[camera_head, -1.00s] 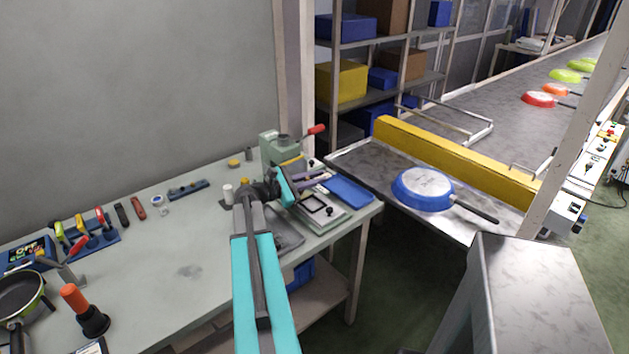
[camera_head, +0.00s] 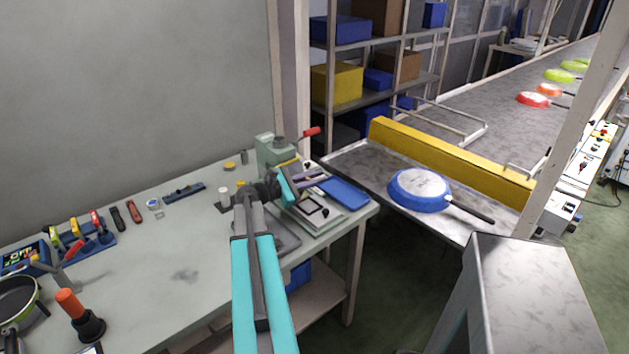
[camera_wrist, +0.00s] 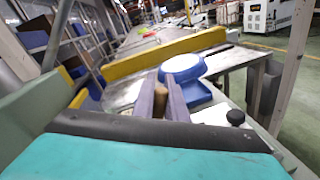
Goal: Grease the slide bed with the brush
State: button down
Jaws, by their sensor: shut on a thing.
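My gripper (camera_head: 312,176) is over the right end of the workbench, beside the green bench machine (camera_head: 277,152) with a red-tipped lever. In the wrist view my gripper (camera_wrist: 163,97) has its two grey-purple fingers close together, shut on a small brown, wood-like piece (camera_wrist: 160,106). This may be the brush handle; no bristles are visible. A pale plate (camera_head: 322,221) with a dark frame and black knob lies just below the gripper in the head view. It may be the slide bed, but I cannot tell. My arm partly hides this area.
A blue tray (camera_head: 345,193) lies at the bench's right edge. A blue pan (camera_head: 419,191) lies on the conveyor end, in front of a yellow barrier (camera_head: 450,160). Several tools and an orange-handled object (camera_head: 80,316) stand on the bench's left. The bench middle is clear.

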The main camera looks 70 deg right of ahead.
jog(key=shift+s+d, duration=0.1)
jog(key=shift+d, duration=0.05)
jog(key=shift+s+d, duration=0.35)
jog(key=shift+d, duration=0.2)
jog(key=shift+s+d, duration=0.1)
jog(key=shift+d, duration=0.1)
jog(key=shift+s+d, duration=0.35)
jog(key=shift+d, duration=0.2)
dwell(0.5)
jog(key=shift+v, duration=0.9)
jog(key=shift+w+d, duration=0.1)
jog(key=shift+w, duration=0.05)
jog(key=shift+w, duration=0.1)
